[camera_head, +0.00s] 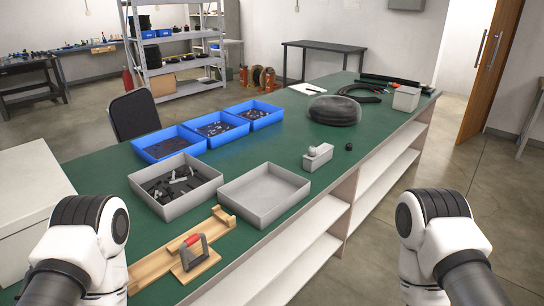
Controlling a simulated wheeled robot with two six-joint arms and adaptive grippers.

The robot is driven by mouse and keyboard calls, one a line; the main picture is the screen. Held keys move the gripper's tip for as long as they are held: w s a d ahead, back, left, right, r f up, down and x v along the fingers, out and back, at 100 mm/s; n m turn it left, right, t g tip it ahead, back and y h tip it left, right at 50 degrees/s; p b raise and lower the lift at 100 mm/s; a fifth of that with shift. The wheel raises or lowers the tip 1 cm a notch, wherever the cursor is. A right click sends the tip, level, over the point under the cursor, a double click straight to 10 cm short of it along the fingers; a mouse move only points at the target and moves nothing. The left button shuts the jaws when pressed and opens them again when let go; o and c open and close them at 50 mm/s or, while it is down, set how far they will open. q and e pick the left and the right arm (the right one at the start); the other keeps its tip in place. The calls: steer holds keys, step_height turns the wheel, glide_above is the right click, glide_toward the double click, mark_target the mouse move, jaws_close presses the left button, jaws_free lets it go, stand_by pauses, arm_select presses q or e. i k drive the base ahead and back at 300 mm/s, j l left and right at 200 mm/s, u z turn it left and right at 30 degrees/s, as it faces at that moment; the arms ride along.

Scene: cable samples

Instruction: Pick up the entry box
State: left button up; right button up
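No label marks which thing is the entry box. A small light-grey box (318,156) with a rounded stub on top sits on the green table, right of the middle. A larger plain grey box (406,98) stands at the table's far right end. Nothing is holding either box. My two arms show only as white and black links in the bottom left and bottom right corners. Neither gripper is in view, so I cannot tell their state.
A grey tray of dark parts (146,195), an empty grey tray (252,207), blue bins (169,152) and a wooden fixture (160,262) with a red-handled tool crowd the near left. A dark round bundle (335,110) lies behind the small box.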

mark_target(324, 152)
steer(key=i+l+u, duration=0.4)
steer(key=l+u, duration=0.2)
steer(key=i+l+u, duration=0.15)
steer(key=l+u, duration=0.15)
steer(key=i+l+u, duration=0.1)
steer(key=l+u, duration=0.25)
steer(key=i+l, duration=0.15)
steer(key=l, duration=0.55)
steer(key=i+l+u, duration=0.1)
steer(key=l, duration=0.6)
steer(key=i+l, duration=0.1)
steer(key=l, duration=0.6)
steer(key=i+l+u, duration=0.1)
steer(key=l, duration=0.6)
steer(key=i+l+u, duration=0.1)
steer(key=l, duration=0.6)
